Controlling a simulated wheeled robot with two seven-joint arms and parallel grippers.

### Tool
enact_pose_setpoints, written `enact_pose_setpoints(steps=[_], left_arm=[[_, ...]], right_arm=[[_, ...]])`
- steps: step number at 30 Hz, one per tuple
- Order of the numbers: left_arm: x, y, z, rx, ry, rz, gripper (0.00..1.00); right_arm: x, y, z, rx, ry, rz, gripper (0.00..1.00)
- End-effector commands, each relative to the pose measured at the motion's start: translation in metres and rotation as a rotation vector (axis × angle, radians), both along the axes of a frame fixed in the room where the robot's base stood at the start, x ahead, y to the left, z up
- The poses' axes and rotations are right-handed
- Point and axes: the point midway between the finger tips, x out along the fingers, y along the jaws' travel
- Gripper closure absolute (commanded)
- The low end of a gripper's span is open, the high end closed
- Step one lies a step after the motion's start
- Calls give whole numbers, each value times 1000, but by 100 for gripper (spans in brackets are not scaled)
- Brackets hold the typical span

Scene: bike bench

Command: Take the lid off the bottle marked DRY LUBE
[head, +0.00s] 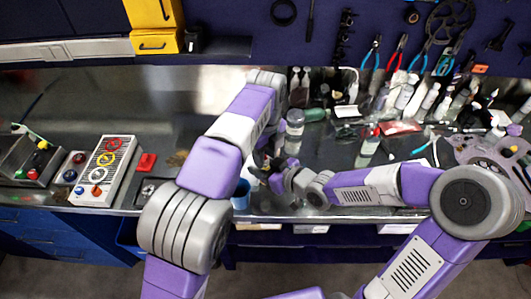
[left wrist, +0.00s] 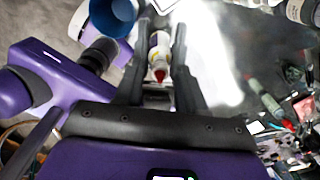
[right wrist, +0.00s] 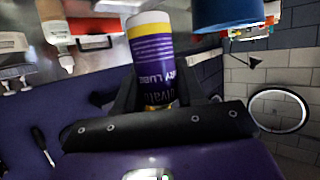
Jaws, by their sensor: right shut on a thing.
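The bottle marked DRY LUBE (right wrist: 153,62) has a purple label, a yellow band and a white end. My right gripper (right wrist: 160,100) is shut on it, and the bottle sticks out from between the fingers. In the left wrist view a pale bottle with a red tip (left wrist: 160,74) lies between the fingers of my left gripper (left wrist: 158,60); it looks like the same bottle. The left fingers are apart, with gaps beside the red tip. In the head view my arms largely hide the bottle and the left fingers.
A blue cup (head: 241,194) stands by the bench's front edge, close to my grippers. Many bottles (head: 410,100) and tools crowd the bench on the right. The back-left bench top is mostly clear.

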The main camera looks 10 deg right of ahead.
Motion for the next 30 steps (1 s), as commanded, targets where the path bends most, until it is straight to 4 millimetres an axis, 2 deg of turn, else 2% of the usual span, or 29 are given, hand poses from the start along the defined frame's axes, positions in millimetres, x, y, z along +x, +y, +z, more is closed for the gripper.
enact_pose_setpoints(steps=[5,8,13,20,27,30], left_arm=[[0,0,0,0,0,0,60],[0,0,0,0,0,0,73],[0,0,0,0,0,0,99],[0,0,0,0,0,21,100],[0,0,1,0,-2,251,100],[0,0,1,0,-2,294,100]], right_arm=[[0,0,0,1,-1,0,100],[0,0,0,1,-1,0,100],[0,0,0,1,-1,0,100],[0,0,0,1,-1,0,100],[0,0,0,0,0,0,100],[0,0,0,0,0,0,100]])
